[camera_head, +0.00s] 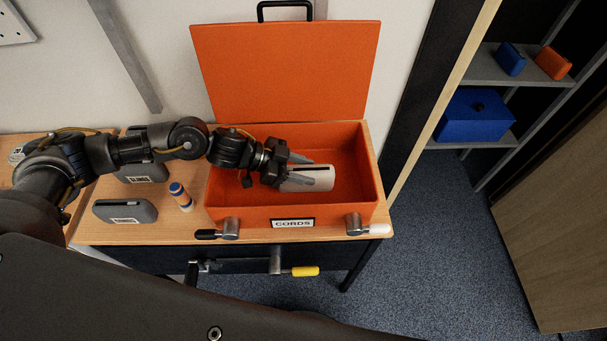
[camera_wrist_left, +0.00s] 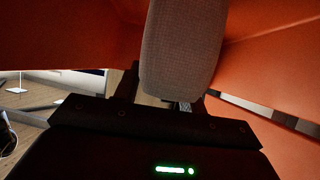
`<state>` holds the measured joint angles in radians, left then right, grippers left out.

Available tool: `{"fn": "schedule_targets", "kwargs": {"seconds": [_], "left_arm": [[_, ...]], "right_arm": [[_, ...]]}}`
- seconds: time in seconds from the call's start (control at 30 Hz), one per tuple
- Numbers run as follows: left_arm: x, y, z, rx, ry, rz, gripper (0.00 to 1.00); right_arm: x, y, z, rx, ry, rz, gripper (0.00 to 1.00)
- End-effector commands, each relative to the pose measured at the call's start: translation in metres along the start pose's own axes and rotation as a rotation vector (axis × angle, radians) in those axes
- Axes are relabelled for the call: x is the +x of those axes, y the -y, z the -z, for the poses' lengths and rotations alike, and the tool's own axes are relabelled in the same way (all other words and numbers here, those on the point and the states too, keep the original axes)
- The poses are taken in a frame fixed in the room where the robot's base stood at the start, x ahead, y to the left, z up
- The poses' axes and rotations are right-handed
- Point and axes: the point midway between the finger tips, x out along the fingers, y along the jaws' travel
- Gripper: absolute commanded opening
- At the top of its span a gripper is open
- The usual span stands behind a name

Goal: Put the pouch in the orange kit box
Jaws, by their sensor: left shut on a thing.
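The orange kit box (camera_head: 290,213) stands on the wooden table with its lid (camera_head: 285,70) raised, and a label on its front reads CORDS. My left gripper (camera_head: 296,170) is inside the box's opening, shut on a light grey pouch (camera_head: 312,183). The pouch has a dark slit along its top and sits over the right part of the box. In the left wrist view the pouch (camera_wrist_left: 183,45) shows as grey cloth between the fingers, with orange walls around it. I cannot tell whether it touches the box floor. My right gripper is not in view.
Two dark grey labelled cases (camera_head: 125,211) and a blue-and-white cylinder (camera_head: 180,196) lie on the table (camera_head: 160,232) left of the box. A shelf at right holds a blue box (camera_head: 472,117) and small pouches (camera_head: 552,63).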

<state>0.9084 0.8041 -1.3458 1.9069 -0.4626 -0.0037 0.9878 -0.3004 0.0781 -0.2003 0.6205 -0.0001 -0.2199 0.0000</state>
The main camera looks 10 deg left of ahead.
Motion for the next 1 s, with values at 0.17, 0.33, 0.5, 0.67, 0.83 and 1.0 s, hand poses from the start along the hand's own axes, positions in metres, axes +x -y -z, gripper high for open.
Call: {"fn": "schedule_targets", "kwargs": {"seconds": [0.17,0.33,0.5,0.67,0.83,1.0], "left_arm": [[0.011,0.001,-0.021,-0.002,-0.001,0.001,0.11],[0.014,0.001,-0.026,-0.001,-0.001,0.001,0.11],[0.015,0.000,-0.025,0.000,-0.001,0.001,0.11],[0.017,0.001,-0.030,-0.001,-0.001,0.001,0.11],[0.016,0.000,-0.029,-0.001,0.000,0.001,0.63],[0.017,0.000,-0.029,-0.001,0.000,0.001,0.63]], "right_arm": [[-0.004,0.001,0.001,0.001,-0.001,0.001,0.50],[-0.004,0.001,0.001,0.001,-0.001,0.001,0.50],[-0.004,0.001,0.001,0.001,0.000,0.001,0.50],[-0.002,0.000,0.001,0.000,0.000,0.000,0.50],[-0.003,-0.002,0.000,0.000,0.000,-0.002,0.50],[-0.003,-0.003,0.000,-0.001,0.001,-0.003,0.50]]}}
